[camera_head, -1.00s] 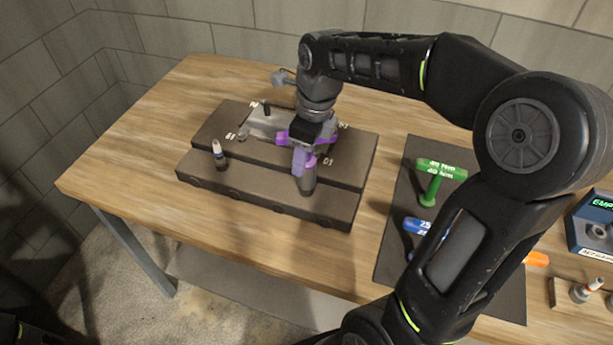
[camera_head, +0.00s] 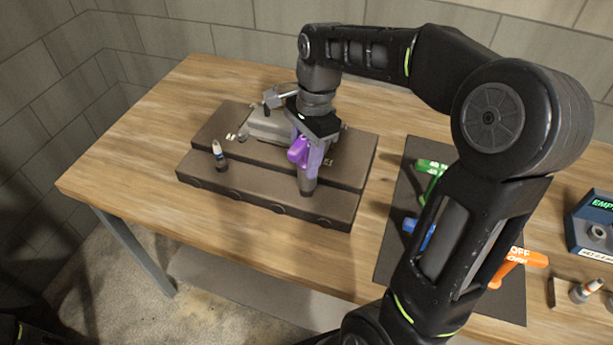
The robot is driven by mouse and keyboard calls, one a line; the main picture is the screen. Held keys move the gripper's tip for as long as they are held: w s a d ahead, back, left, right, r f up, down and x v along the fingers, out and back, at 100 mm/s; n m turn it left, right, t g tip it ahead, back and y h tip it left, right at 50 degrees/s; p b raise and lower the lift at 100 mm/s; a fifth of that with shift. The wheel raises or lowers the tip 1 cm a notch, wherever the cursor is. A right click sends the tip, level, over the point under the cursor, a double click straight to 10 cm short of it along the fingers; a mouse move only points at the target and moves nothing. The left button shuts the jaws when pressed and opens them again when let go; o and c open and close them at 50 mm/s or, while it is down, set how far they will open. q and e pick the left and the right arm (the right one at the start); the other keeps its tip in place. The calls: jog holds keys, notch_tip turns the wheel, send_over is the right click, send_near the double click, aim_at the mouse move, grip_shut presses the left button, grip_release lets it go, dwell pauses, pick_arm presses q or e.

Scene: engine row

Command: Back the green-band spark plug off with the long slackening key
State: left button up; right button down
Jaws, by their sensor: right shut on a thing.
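My right gripper (camera_head: 304,142) is shut on a purple-handled key (camera_head: 299,151) above the brown engine block (camera_head: 258,192). The key stands roughly upright, and its dark lower end (camera_head: 308,186) meets the front step of the block at the right. Whether a plug sits under it is hidden. A plug with a white tip and a dark bluish band (camera_head: 220,154) stands in the same step at the left. I cannot make out a green band on any plug. My left gripper is not in view.
On the dark mat (camera_head: 393,240) at the right lie a green T-handle (camera_head: 431,166), a blue handle (camera_head: 421,233) and an orange handle marked OFF (camera_head: 524,258), partly behind my arm. A blue tester box (camera_head: 596,225) and a plug (camera_head: 586,290) are farther right. The table's left side is clear.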

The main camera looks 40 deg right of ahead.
jog(key=n, duration=0.6)
jog(key=shift+s+g, duration=0.1)
jog(key=shift+g, duration=0.3)
jog(key=m, duration=0.4)
jog(key=shift+r+t, duration=0.1)
jog(key=shift+t, duration=0.2)
jog(key=m, duration=0.4)
jog(key=shift+t, duration=0.3)
jog(key=m, duration=0.4)
jog(key=shift+w+m+t, duration=0.25)
jog(key=shift+m+t, duration=0.05)
jog(key=shift+m, duration=0.1)
jog(key=m, duration=0.4)
jog(key=shift+w+d+t+h, duration=0.1)
jog(key=shift+t+h, duration=0.2)
jog(key=shift+h, duration=0.1)
